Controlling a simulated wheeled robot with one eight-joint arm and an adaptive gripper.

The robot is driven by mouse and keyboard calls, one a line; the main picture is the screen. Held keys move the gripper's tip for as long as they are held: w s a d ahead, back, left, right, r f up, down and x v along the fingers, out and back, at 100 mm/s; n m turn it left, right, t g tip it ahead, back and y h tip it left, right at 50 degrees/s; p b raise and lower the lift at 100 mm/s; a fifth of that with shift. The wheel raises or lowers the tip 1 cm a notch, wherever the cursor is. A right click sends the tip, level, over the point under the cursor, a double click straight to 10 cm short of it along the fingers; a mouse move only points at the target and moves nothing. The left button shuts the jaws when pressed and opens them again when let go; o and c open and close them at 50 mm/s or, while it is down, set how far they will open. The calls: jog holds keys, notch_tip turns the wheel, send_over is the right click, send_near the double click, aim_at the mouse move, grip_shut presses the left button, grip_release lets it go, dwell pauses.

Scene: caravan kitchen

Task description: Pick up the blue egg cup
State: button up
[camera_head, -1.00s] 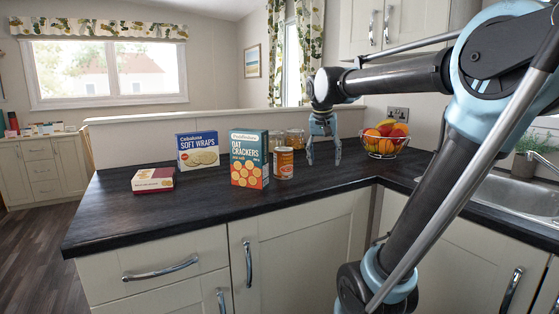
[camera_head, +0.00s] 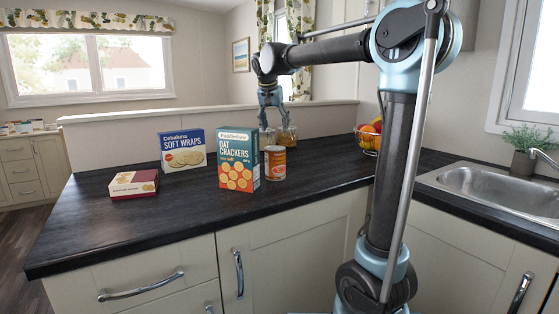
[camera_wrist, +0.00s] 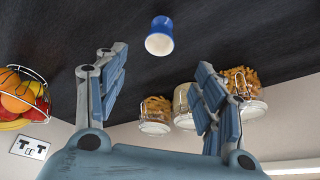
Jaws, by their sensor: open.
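The blue egg cup (camera_wrist: 160,37) shows in the wrist view on the dark worktop, near the top middle of the picture. It is blue with a white or pale round end facing the camera. My gripper (camera_wrist: 160,68) is open and empty, with its two fingers apart and the cup beyond the gap between their tips, not touched. In the head view my gripper (camera_head: 274,124) hangs pointing down over the back of the worktop, in line with the glass jars. The egg cup cannot be made out in the head view; the boxes may hide it.
An oat crackers box (camera_head: 239,162), a can (camera_head: 275,163), a soft wraps box (camera_head: 184,150) and a small red box (camera_head: 134,184) stand on the worktop (camera_head: 180,222). Glass jars (camera_wrist: 186,105) stand near one finger. A fruit basket (camera_head: 369,136) is to the right. The worktop's front is clear.

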jog(key=x, duration=1.3)
jog(key=shift+s, duration=0.1)
jog(key=c, duration=1.2)
